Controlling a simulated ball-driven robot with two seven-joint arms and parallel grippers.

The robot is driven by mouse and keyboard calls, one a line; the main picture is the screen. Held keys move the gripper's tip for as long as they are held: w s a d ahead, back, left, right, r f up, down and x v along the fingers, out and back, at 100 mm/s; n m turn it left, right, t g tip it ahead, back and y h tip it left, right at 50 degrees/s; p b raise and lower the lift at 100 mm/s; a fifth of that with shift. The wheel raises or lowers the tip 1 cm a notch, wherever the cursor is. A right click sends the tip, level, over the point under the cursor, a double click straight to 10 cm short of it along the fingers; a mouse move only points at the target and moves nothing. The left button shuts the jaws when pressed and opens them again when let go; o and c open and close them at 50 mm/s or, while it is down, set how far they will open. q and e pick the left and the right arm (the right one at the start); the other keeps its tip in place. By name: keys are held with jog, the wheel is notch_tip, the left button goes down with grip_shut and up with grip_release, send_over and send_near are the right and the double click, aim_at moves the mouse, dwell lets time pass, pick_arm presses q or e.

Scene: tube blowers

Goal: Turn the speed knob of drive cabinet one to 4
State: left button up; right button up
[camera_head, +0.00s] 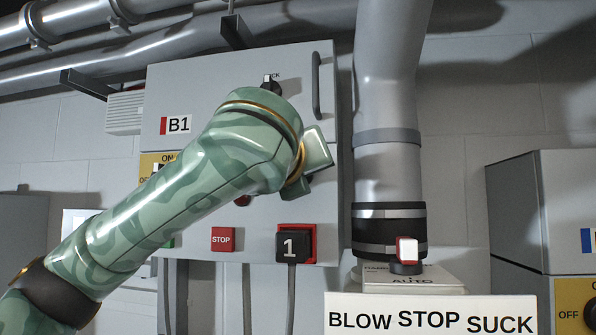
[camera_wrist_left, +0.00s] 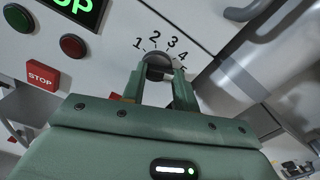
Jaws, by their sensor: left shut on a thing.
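In the left wrist view the round grey speed knob (camera_wrist_left: 158,60) sits beneath a printed scale of 1 to 5. My left gripper (camera_wrist_left: 160,76) is shut on the knob, one finger on each side. I cannot tell which number the knob points to. My right gripper is not in view.
A door handle (camera_head: 316,85) is at the cabinet's upper right. A thick grey pipe (camera_head: 388,165) stands to the right, above a BLOW STOP SUCK sign (camera_head: 430,317).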

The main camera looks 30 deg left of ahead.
pick_arm(q)
jog(key=shift+f+n+b, duration=0.2)
jog(key=shift+n+b, duration=1.5)
jog(key=shift+b, duration=0.55)
jog(key=n+b, duration=0.2)
jog(key=shift+r+b, duration=0.1)
jog(key=shift+b, duration=0.2)
jog(key=shift+a+r+n+b, duration=0.1)
jog(key=shift+r+n+b, duration=0.05)
jog(key=shift+n+b, duration=0.45)
jog(key=o, duration=1)
jog(key=shift+c, duration=0.2)
jog(key=shift+s, duration=0.1)
